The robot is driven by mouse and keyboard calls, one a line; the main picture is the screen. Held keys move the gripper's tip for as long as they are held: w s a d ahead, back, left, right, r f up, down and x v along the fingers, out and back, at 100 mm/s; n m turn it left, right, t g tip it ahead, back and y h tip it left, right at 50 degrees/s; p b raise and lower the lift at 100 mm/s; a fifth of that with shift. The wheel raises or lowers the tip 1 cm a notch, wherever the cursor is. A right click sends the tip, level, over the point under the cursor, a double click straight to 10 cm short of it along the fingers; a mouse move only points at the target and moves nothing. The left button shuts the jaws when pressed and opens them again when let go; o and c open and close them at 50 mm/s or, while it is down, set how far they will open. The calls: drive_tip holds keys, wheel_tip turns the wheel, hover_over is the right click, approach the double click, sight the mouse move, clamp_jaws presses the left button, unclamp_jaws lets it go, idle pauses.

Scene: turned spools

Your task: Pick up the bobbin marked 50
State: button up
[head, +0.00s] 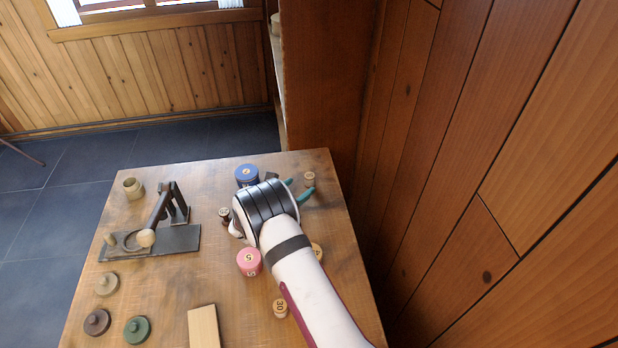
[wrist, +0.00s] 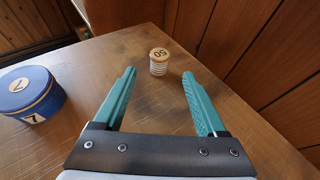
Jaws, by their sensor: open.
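The bobbin marked 50 (wrist: 159,63) is a small ribbed spool with a pale wooden top, standing upright on the table. In the head view it is the small spool (head: 310,179) near the far right corner, just beyond the fingertips. My gripper (wrist: 158,82) has two teal fingers, open and empty. In the wrist view the bobbin shows between and slightly beyond the fingertips, apart from both. My gripper (head: 300,186) also shows in the head view, its wrist hiding part of the table.
A blue spool marked 7 (wrist: 28,92) stands left of my gripper. A pink spool marked 5 (head: 249,262), a small spool marked 30 (head: 280,308) and a dark-based stand (head: 180,239) are on the table (head: 170,290). A wooden wall (head: 480,180) rises close on the right.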

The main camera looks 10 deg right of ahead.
sight(307, 180)
drive_tip(key=x, duration=0.8)
drive_tip(key=shift+a, duration=0.1)
clamp_jaws()
